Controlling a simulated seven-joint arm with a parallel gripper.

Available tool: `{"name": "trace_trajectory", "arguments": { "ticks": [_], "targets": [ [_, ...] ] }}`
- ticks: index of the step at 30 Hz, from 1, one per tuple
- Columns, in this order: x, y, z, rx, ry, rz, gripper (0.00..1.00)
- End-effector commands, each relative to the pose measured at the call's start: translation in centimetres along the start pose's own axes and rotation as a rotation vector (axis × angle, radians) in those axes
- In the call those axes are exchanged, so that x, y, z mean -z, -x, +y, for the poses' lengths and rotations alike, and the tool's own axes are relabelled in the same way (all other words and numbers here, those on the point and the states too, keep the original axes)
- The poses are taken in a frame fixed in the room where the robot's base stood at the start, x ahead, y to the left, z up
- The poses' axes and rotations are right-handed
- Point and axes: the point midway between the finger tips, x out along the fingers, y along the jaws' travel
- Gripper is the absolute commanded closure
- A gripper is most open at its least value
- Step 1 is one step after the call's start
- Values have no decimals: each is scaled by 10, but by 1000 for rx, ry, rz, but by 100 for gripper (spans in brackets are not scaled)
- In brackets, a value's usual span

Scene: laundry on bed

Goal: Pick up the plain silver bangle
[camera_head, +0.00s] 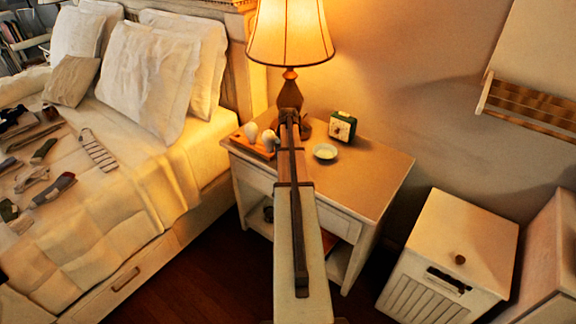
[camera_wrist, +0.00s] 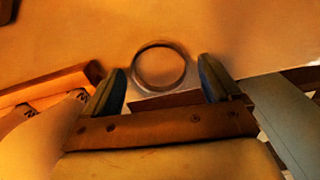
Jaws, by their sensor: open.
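In the wrist view a thin, dull metallic ring, which looks like the plain bangle (camera_wrist: 160,43), lies flat on the nightstand top. The table shows through its middle. My gripper (camera_wrist: 162,65) is open, with one dark fingertip to the left of the ring and one to the right. Nothing is held, and I cannot tell how high the fingertips are above the table. In the head view my gripper (camera_head: 290,118) is over the nightstand (camera_head: 365,185), in front of the lamp base, and I cannot make out the bangle there.
An orange-brown tray (camera_head: 250,150) with pale bulb-shaped things is left of my gripper. A small pale dish (camera_head: 325,152) and a green clock (camera_head: 342,126) are to the right. The lamp (camera_head: 290,35) stands behind. The nightstand's right part is bare. The bed (camera_head: 110,215) holds scattered clothes.

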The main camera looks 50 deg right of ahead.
Motion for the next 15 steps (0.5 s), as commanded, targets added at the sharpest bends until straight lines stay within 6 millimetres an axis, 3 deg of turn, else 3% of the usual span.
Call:
{"name": "trace_trajectory", "arguments": {
  "ticks": [2,15],
  "targets": [
    [0,0,0,0,0,0,14],
    [0,0,0,0,0,0,56]
  ]
}}
